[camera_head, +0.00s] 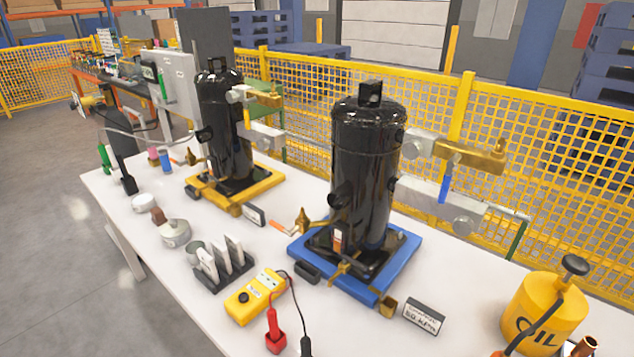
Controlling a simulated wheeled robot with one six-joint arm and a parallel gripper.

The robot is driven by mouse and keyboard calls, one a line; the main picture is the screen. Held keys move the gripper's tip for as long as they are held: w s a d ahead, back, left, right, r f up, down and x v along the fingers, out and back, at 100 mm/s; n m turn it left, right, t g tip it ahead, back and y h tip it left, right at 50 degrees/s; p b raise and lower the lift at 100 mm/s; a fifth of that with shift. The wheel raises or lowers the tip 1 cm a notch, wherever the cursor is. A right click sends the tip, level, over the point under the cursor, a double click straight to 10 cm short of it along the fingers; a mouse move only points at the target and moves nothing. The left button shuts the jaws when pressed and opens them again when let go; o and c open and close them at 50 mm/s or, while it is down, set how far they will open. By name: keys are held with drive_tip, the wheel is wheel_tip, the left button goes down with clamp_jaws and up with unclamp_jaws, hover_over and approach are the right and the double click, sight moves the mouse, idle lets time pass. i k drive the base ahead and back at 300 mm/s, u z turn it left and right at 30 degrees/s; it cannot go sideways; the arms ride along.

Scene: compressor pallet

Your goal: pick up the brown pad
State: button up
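A small brown block (158,215) stands at the left part of the white table, touching or just behind a round grey metal tin (175,234). It is the only brown piece there that could be the brown pad, but it is too small to tell whether it is a pad. A white round piece (143,203) lies just behind it to the left. My gripper is not in view, so its opening and its distance from the brown block cannot be seen.
Two black compressors stand on a yellow base (238,207) and a blue base (330,283). In front are a card rack (224,272) and a yellow meter (256,296) with red and black leads. A yellow oil can (545,312) stands at right. A yellow fence (520,150) runs behind.

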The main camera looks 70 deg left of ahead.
sight(158, 218)
drive_tip(key=u, duration=0.55)
drive_tip(key=k, duration=1.1)
drive_tip(key=u, duration=0.2)
